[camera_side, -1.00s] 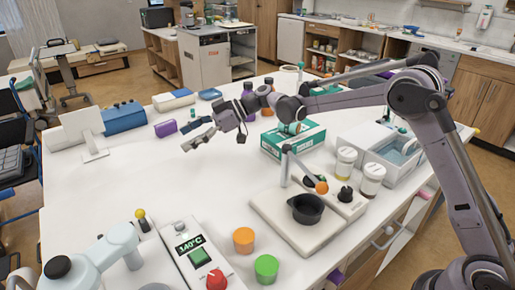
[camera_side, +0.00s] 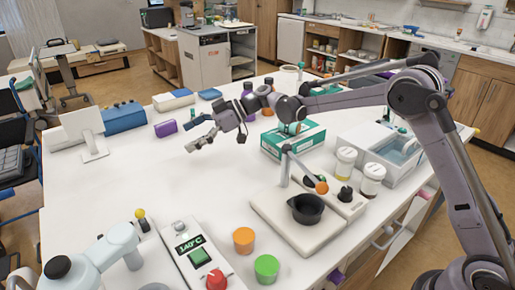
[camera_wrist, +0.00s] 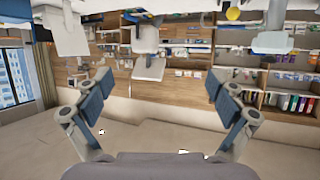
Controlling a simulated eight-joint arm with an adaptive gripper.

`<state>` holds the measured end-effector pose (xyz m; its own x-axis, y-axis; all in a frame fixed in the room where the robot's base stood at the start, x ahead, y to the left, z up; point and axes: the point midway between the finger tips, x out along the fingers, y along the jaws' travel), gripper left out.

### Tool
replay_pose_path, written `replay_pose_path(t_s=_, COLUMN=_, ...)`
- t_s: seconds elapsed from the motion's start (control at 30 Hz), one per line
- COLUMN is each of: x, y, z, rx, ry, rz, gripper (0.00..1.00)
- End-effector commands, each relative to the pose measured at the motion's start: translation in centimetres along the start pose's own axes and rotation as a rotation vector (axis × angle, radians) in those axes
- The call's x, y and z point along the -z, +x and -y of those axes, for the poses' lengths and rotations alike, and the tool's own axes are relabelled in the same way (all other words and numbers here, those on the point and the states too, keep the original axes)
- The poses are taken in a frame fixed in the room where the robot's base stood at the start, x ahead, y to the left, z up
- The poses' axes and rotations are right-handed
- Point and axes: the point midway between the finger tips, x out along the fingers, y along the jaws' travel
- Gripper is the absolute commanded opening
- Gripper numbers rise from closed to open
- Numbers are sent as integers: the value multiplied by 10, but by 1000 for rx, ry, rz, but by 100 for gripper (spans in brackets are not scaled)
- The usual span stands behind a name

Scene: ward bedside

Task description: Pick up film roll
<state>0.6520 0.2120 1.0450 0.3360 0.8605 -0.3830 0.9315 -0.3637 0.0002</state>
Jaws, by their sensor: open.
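My gripper (camera_side: 190,137) is at the end of my arm, above the middle-back of the white table (camera_side: 120,185) in the side view. Its two fingers are spread and point left, with nothing between them. In the wrist view the open gripper (camera_wrist: 160,95) has one finger at each side and an empty gap between. I cannot tell for sure which thing is the film roll. A small purple block (camera_side: 165,128) lies on the table just left of the fingertips, apart from them.
A green-and-white box (camera_side: 305,142) and two lidded jars (camera_side: 345,162) stand to the right. A black pot (camera_side: 306,208) sits on a pale device in front. Orange (camera_side: 244,240) and green (camera_side: 266,268) cups stand at the front. The table's left middle is clear.

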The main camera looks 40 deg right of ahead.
Motion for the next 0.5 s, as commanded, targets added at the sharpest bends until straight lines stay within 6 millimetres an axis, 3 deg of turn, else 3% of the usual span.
replay_pose_path(t_s=0.27, x=-4, y=-2, z=-2, rx=-2, ry=-24, rz=31, gripper=94)
replay_pose_path(t_s=0.37, x=-16, y=-8, z=-9, rx=-6, ry=-89, rz=121, gripper=94)
replay_pose_path(t_s=0.5, x=-45, y=-31, z=-25, rx=1, ry=-243, rz=342, gripper=94)
